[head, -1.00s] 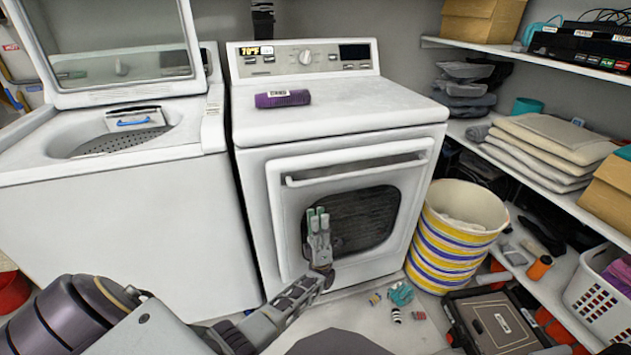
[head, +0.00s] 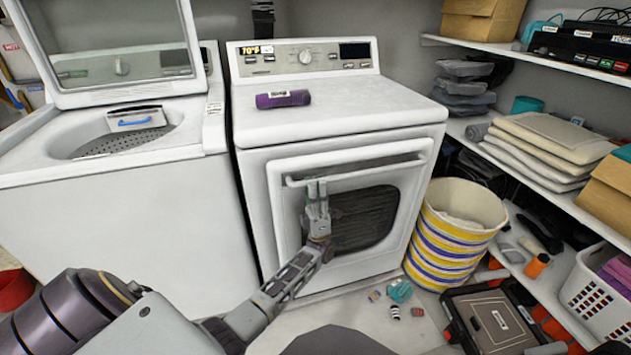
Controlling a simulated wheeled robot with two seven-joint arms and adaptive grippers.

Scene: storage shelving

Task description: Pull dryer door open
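The white dryer (head: 262,200) stands in the middle of the head view. Its door (head: 290,225) has a dark window (head: 365,215) and looks closed. A long horizontal handle bar (head: 365,170) runs across the door's top. My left gripper (head: 316,183) is in front of the door, its fingertips up at the handle's left part. The fingers look close together, but I cannot tell whether they are shut on the bar or whether they touch it. My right gripper is not in view.
A striped basket (head: 440,262) stands close to the dryer's right side. Small items and a dark toolbox (head: 500,325) lie on the floor at right. An open washer (head: 120,220) stands at left. A purple roll (head: 283,99) lies on the dryer. Shelves (head: 530,165) line the right wall.

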